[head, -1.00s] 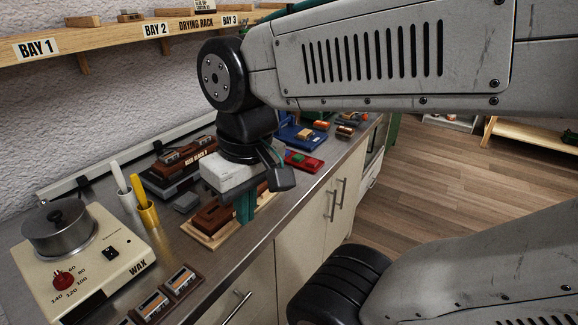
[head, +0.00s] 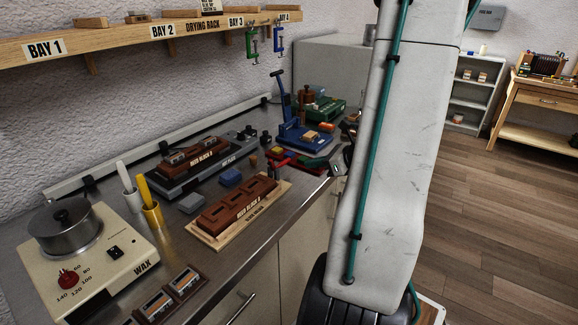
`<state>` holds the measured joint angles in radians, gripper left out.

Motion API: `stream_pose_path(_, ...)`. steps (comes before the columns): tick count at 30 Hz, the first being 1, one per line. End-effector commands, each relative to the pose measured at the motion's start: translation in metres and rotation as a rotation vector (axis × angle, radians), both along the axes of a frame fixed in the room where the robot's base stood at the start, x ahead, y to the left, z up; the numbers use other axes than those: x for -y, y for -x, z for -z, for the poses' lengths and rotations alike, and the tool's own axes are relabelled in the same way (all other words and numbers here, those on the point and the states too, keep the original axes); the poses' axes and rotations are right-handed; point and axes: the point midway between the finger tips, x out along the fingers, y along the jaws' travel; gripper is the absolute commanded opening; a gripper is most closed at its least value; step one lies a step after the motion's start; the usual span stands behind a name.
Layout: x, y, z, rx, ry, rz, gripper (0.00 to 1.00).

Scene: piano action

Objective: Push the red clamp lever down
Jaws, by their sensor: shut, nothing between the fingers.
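A red clamp lever (head: 280,163) shows as a small red bar low at the worktop's right part, left of the arm. It looks low and roughly level, but it is too small to tell its exact angle. My gripper (head: 312,164) shows as dark and green parts just right of the lever, pointing left. It appears shut and empty, with its tip close to the red parts; I cannot tell whether it touches them. My pale arm link hides what lies behind and right of the gripper.
A blue press (head: 298,137) with an upright handle stands behind the gripper. A brown block (head: 238,203) on a wooden board lies in front. A wax pot (head: 63,228) and two cups with sticks stand left. A drying rack (head: 110,40) runs above.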

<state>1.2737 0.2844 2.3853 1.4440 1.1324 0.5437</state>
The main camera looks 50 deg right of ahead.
Motion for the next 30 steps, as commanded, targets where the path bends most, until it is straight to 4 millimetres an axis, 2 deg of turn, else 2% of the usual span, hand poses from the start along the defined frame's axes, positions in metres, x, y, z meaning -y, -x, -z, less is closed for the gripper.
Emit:
stream_pose_path(1,0.012,0.007,0.006,0.003,-0.027,0.053,0.00)
stream_pose_path(4,0.023,0.013,0.011,0.008,-0.054,0.106,0.00)
stream_pose_path(16,0.024,0.011,0.012,0.009,-0.057,0.110,0.00)
stream_pose_path(20,0.022,-0.003,0.019,0.009,-0.058,0.108,0.00)
stream_pose_path(30,0.015,-0.057,0.044,0.008,-0.057,0.107,0.00)
